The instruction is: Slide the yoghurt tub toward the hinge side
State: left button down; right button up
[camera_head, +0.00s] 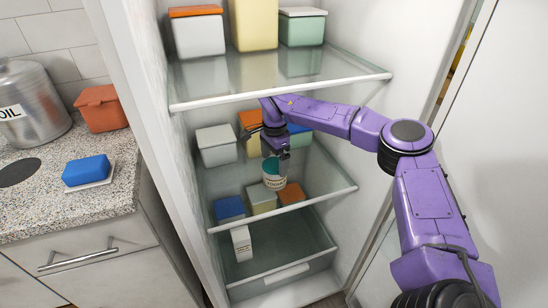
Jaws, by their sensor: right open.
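The yoghurt tub (274,182) is a small round tub with a teal top and a pale printed side. It stands upright over the middle glass shelf (325,182) of the open fridge, towards the middle of its width. My right gripper (276,152) reaches in from the right and points down just above the tub. It is open; its fingers are small and dark here, and I cannot tell whether they touch the tub. My left gripper is not in view.
Behind the gripper stand a white box (217,148), an orange-lidded yellow box (250,122) and a blue-lidded green box (299,139). Blue (229,208), pale green (262,199) and orange (291,194) boxes show near the shelf front. The upper shelf (345,78) hangs above my forearm.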

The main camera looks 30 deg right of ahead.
aim_at(272, 182)
notch_tip(272, 182, down, 6)
jog(key=shift+f, duration=0.25)
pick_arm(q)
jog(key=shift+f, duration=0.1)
